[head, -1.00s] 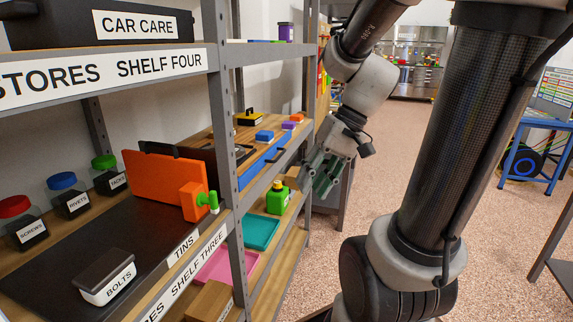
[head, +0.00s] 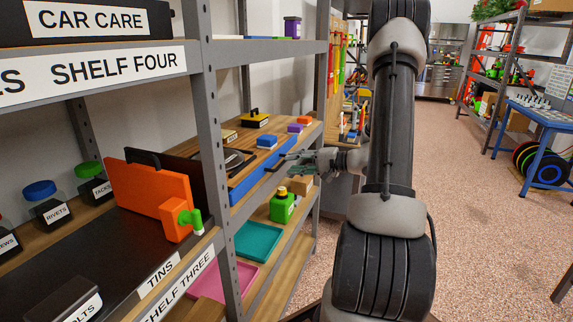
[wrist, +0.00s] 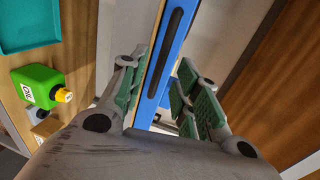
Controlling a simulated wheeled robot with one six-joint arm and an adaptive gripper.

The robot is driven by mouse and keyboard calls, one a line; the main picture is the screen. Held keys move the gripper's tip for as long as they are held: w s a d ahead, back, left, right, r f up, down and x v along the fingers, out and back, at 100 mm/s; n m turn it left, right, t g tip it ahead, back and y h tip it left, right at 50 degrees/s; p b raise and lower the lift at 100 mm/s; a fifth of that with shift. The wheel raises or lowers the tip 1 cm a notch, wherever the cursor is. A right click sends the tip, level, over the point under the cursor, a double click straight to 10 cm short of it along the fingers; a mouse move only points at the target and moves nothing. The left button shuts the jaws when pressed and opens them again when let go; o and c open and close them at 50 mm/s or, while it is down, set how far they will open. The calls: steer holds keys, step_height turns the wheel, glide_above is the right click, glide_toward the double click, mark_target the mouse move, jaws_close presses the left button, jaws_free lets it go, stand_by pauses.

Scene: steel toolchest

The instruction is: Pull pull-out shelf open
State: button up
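The pull-out shelf (head: 250,180) has a blue front and a dark bar handle (head: 276,162), and sits in the grey rack at the level below the shelf-four board. The shelf looks pushed in. My gripper (head: 293,161) is just right of the blue front, close to the handle. In the wrist view the blue front (wrist: 153,85) runs up the middle, with the dark handle (wrist: 173,48) on it.
A green bottle (head: 282,206) stands on the level below the pull-out shelf, near a teal tray (head: 258,241). Small boxes sit above the blue front. A grey rack post (head: 214,165) stands left of it. The speckled floor (head: 480,220) to the right is open.

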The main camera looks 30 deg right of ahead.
mark_target(284, 163)
steer(key=shift+x, duration=1.65)
jaws_close()
steer(key=f+v, duration=0.2)
steer(key=v, duration=1.1)
steer(key=s+f+v, duration=0.1)
steer(key=f+v, duration=0.2)
steer(key=v, duration=1)
steer(key=shift+d, duration=0.25)
steer(key=shift+s, duration=0.1)
jaws_free()
